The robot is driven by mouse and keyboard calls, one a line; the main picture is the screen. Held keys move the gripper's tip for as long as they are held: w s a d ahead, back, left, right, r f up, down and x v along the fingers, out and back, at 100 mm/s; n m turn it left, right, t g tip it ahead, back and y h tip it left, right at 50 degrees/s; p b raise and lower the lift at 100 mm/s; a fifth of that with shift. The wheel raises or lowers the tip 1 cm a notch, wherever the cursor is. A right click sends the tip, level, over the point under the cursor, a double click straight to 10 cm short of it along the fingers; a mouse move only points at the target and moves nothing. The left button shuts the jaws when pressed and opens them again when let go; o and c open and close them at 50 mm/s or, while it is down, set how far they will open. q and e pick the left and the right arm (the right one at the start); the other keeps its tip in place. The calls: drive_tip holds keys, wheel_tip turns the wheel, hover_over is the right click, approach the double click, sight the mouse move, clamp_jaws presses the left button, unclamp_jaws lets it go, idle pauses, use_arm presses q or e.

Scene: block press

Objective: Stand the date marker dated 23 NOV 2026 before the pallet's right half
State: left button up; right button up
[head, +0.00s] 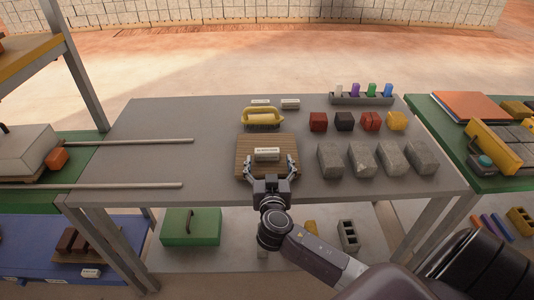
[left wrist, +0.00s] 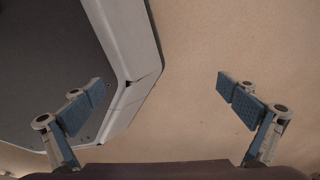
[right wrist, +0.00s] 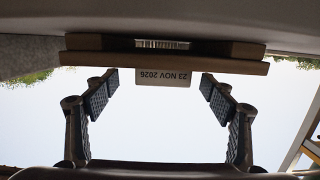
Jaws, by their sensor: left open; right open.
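The date marker (head: 267,154), a small pale block, stands on the wooden pallet (head: 243,170) at the table's front middle. In the right wrist view, which is upside down, its label (right wrist: 163,77) reads 23 NOV 2026, above the pallet's edge (right wrist: 100,58). My right gripper (head: 269,167) is open at the pallet's front. Its fingertips are apart, to either side of the marker, which shows between them in the right wrist view; I see no contact. My left gripper (left wrist: 162,88) is open and empty, away from the table, and not in the head view.
A yellow-handled tool (head: 262,117) lies behind the pallet, with two pale markers (head: 260,102) (head: 290,104) farther back. Grey blocks (head: 330,160) and coloured blocks (head: 318,121) stand to the right. A rack (head: 362,100) holds coloured pieces. The table's left (head: 150,160) is clear between two rods.

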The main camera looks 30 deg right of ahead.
sight(267, 156)
drive_tip(key=x, duration=0.3)
drive_tip(key=shift+w+r, duration=0.1)
drive_tip(key=shift+w, duration=0.6)
drive_tip(key=shift+d, duration=0.1)
drive_tip(key=c, duration=1.4)
use_arm(q)
drive_tip(key=shift+w+d, duration=0.3)
drive_tip(key=shift+w, duration=0.25)
